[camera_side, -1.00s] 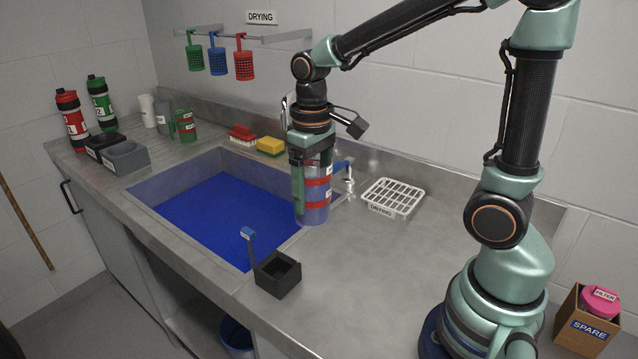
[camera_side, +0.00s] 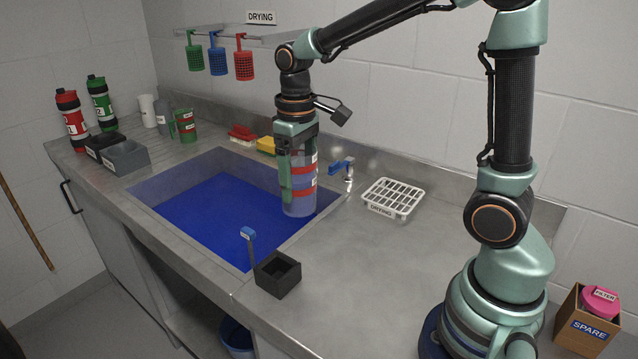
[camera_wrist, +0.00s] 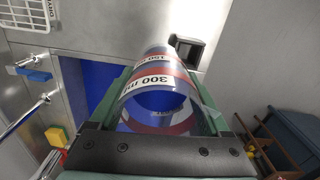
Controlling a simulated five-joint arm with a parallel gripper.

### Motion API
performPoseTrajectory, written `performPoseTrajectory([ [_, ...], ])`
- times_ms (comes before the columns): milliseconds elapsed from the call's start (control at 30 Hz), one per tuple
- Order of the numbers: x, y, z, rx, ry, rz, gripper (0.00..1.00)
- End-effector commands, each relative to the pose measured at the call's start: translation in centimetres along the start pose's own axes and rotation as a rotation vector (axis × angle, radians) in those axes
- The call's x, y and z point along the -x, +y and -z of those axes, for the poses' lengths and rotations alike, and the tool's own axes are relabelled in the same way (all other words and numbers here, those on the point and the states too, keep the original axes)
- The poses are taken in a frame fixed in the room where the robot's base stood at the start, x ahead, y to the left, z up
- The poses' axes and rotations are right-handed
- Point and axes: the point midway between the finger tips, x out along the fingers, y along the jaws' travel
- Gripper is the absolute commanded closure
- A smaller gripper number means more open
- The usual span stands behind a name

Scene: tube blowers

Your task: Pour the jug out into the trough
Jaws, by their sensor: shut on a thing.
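My gripper (camera_side: 299,165) is shut on a clear jug (camera_side: 301,203) with red bands and white labels. It holds the jug upright above the right part of the trough (camera_side: 170,186), a steel sink basin with a deep blue floor.
A blue-handled tap (camera_side: 342,166) stands close right of the jug. A white drying rack (camera_side: 393,198) lies on the right counter. A black open box (camera_side: 278,274) with a blue-tipped stick stands at the trough's front edge. Red and yellow sponges lie behind.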

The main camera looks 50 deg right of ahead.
Motion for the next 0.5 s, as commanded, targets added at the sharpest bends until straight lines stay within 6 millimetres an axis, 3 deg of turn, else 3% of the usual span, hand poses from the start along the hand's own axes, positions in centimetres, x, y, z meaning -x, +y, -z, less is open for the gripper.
performPoseTrajectory([
  [200, 0.6, 1.3, 5.9, 0.149, 0.0, 0.0, 0.95],
  [500, -0.1, 3.2, 12.8, 0.362, 0.001, 0.0, 0.95],
])
